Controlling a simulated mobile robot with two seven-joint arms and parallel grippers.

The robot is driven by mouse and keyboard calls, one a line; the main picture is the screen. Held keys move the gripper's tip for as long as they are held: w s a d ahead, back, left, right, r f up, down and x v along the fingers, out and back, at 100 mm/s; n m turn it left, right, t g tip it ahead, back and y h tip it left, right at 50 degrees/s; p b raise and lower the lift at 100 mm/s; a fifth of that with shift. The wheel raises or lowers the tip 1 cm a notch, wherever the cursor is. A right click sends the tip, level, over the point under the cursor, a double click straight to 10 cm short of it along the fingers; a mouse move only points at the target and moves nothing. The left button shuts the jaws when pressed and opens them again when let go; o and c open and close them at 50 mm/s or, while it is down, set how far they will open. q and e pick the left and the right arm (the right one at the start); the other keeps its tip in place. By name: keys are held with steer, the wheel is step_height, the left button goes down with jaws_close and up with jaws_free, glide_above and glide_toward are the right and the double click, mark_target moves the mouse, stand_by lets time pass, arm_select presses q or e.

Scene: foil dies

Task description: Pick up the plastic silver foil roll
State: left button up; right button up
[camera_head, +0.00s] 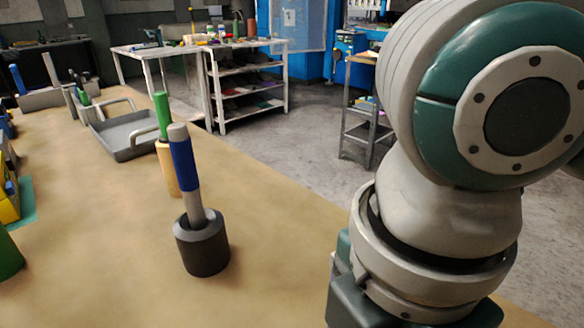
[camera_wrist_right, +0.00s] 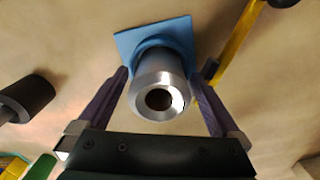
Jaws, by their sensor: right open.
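The silver foil roll (camera_wrist_right: 158,90) shows in the right wrist view as a shiny metallic cylinder with a dark round hole in its near end. It stands on a blue square base (camera_wrist_right: 160,36). My right gripper (camera_wrist_right: 160,85) is open, with one finger on each side of the roll. I cannot tell whether either finger touches it. The roll and the right gripper's fingers do not show in the head view, where my right arm fills the right side. My left gripper is in no view.
A blue-and-grey handle (camera_head: 184,165) stands in a dark round base (camera_head: 202,248) on the tan table (camera_head: 110,255). Behind it are a green-topped wooden handle (camera_head: 165,150) and a grey tray (camera_head: 130,133). In the wrist view, a dark cylinder (camera_wrist_right: 30,96) lies left, a yellow bar (camera_wrist_right: 240,38) upper right.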

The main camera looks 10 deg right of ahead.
steer(key=shift+f, duration=0.45)
steer(key=shift+c, duration=0.2)
steer(key=c, duration=1.5)
